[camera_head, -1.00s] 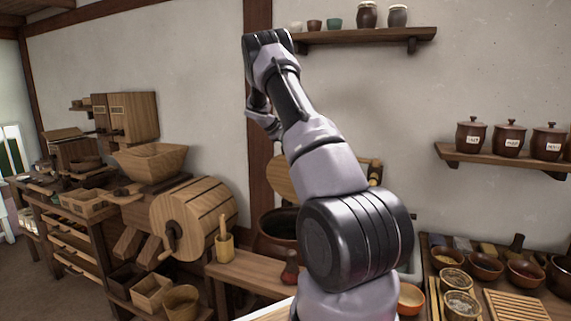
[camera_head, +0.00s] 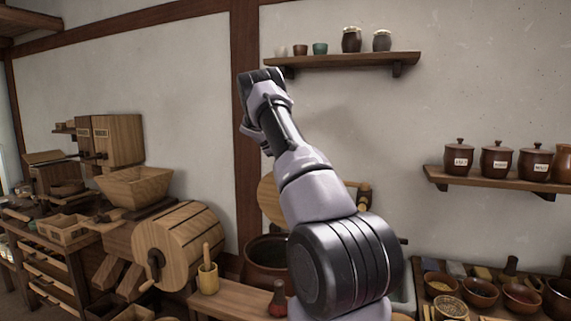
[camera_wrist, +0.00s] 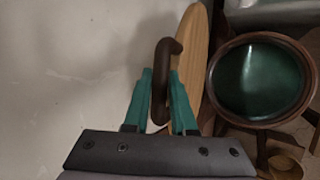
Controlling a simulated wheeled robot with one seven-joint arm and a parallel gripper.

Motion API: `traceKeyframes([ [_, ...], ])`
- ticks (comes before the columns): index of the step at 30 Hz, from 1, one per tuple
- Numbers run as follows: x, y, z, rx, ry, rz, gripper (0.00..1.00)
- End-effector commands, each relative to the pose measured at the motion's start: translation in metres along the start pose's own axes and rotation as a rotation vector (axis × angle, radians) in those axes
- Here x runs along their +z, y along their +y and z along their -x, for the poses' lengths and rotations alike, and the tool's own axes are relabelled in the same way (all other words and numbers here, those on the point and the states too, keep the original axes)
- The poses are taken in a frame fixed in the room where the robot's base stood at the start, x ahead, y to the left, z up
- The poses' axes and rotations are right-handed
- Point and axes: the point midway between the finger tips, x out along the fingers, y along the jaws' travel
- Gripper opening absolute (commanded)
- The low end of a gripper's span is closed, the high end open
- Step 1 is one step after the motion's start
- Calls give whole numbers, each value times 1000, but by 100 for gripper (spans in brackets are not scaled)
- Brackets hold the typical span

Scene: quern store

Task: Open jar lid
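The jar is a round dark brown pot (camera_head: 262,262), partly hidden behind my arm. In the wrist view its open mouth shows a glossy green inside (camera_wrist: 260,80). The lid is a round pale wooden disc (camera_head: 269,202), standing steeply up off the mouth. In the wrist view the lid (camera_wrist: 196,50) shows nearly edge-on, left of the mouth, with a dark brown loop handle (camera_wrist: 160,85). My gripper (camera_wrist: 161,85) has its teal fingers on either side of the handle and looks shut on it. The gripper is hidden in the head view.
A pale wall stands close behind the lid. A low bench (camera_head: 235,300) with a wooden cup (camera_head: 207,280) and a red-brown bottle (camera_head: 278,300) is in front. Bowls crowd the right counter. A shelf with labelled jars (camera_head: 497,160) hangs at right, another shelf (camera_head: 345,60) above.

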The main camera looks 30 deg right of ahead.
Motion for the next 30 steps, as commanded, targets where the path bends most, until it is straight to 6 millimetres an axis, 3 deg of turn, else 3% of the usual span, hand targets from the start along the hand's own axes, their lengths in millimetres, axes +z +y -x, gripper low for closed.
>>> traceKeyframes([
  [1, 0, 0, 0, 0, -1, 0, 45],
  [2, 0, 0, 0, 0, -1, 0, 52],
  [14, 0, -2, 4, -2, -1, 2, 52],
  [30, 0, 1, 99, 4, 2, -1, 52],
])
